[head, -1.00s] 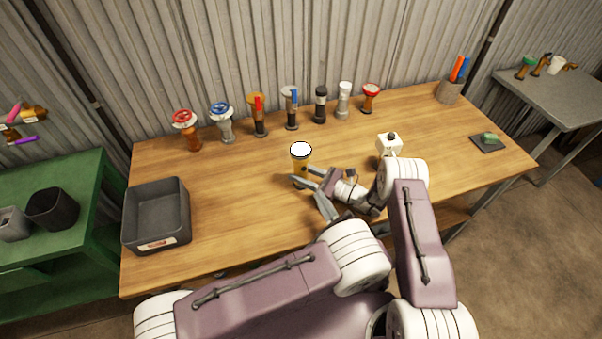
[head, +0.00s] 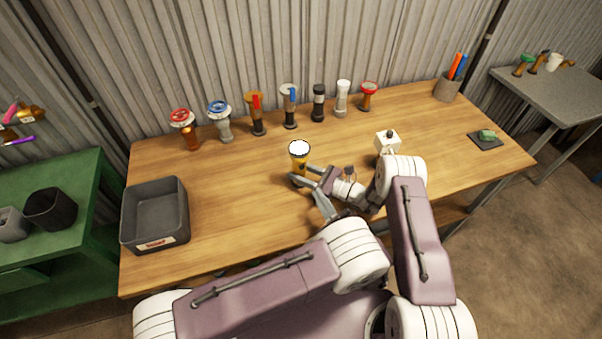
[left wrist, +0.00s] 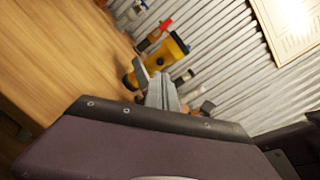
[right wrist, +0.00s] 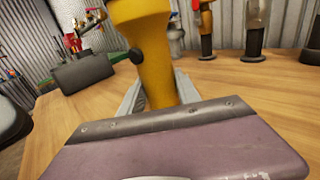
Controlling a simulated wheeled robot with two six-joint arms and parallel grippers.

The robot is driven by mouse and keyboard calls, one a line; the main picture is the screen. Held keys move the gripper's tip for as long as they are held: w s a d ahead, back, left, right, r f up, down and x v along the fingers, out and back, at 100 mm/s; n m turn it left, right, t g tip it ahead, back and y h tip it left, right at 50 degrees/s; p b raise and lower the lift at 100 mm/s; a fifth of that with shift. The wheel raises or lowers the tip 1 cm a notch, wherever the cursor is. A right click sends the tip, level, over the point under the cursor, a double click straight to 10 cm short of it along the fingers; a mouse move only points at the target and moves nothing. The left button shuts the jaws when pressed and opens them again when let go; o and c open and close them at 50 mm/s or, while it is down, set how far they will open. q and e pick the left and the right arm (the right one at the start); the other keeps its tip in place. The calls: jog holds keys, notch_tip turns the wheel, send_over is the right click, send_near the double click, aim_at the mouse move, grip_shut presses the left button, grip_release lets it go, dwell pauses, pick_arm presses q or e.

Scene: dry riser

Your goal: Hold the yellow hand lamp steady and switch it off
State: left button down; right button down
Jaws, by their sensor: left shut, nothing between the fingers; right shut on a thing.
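The yellow hand lamp (head: 299,166) stands upright on the workbench, with a bright white round top. My right gripper (head: 301,177) is shut around its lower body. In the right wrist view the yellow body (right wrist: 151,70) sits between the fingers, and a dark round knob (right wrist: 136,56) sticks out at its side. My left gripper (head: 321,203) is shut and empty, nearer the bench front than the lamp. In the left wrist view its closed fingers (left wrist: 160,88) point toward the lamp (left wrist: 166,58), which shows a dark button on its side. I cannot tell whether they touch it.
Several valves and torch-like items (head: 257,115) stand along the back of the bench (head: 240,210). A dark bin (head: 155,215) is at the left. A white block with a dark knob (head: 388,143) is right of the lamp. The bench left of the lamp is clear.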

pick_arm(q)
jog(key=shift+w+a+n, duration=0.4)
jog(key=shift+w+n, duration=0.5)
jog(key=shift+n, duration=0.85)
jog(key=shift+w+a+n, duration=0.35)
jog(key=shift+w+n, duration=0.5)
jog(key=shift+n, duration=0.85)
jog(key=shift+w+a+n, duration=0.4)
jog(key=shift+w+n, duration=0.5)
jog(key=shift+n, duration=0.85)
jog(key=shift+w, duration=0.1)
jog(key=shift+x, duration=1.55)
send_near(303, 168)
jog(key=shift+w+a+r, duration=0.1)
jog(key=shift+w+a, duration=0.2)
jog(key=shift+w, duration=0.15)
